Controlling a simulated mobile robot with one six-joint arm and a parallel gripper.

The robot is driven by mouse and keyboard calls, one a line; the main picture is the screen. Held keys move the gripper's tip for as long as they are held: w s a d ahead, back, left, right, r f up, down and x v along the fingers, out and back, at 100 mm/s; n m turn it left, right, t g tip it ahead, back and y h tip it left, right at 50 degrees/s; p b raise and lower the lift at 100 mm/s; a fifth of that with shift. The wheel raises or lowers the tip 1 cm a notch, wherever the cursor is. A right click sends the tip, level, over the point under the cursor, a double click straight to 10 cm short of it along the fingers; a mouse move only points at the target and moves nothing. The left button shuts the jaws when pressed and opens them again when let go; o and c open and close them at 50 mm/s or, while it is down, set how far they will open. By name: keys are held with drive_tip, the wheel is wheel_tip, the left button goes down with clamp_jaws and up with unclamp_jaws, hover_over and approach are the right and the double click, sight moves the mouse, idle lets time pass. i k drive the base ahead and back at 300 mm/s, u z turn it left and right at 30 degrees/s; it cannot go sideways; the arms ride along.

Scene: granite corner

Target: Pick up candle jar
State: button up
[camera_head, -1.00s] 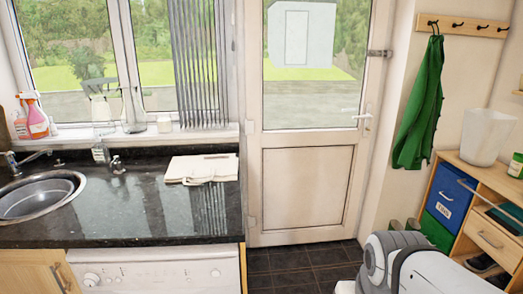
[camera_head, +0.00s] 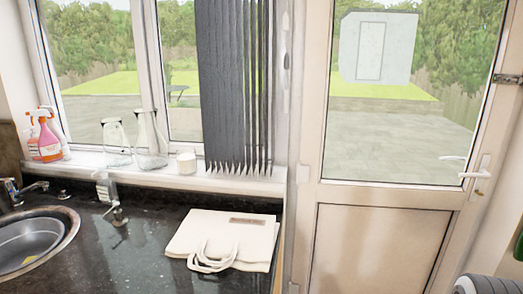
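A small white jar (camera_head: 187,162), which looks like the candle jar, stands upright on the windowsill. It is just right of a clear glass bottle and left of the dark blind strips. My gripper is not in view. Only a rounded part of my arm shows at the lower right edge.
Two clear glass vessels (camera_head: 149,140) and spray bottles (camera_head: 48,138) stand along the windowsill (camera_head: 235,185). Below are a dark granite counter (camera_head: 130,255), a tap, a sink (camera_head: 33,240) and a folded cream tote bag (camera_head: 228,240). A closed door (camera_head: 380,245) is at right.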

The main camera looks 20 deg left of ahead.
sight(185, 158)
drive_tip(key=i, duration=2.35)
drive_tip(key=u, duration=3.3)
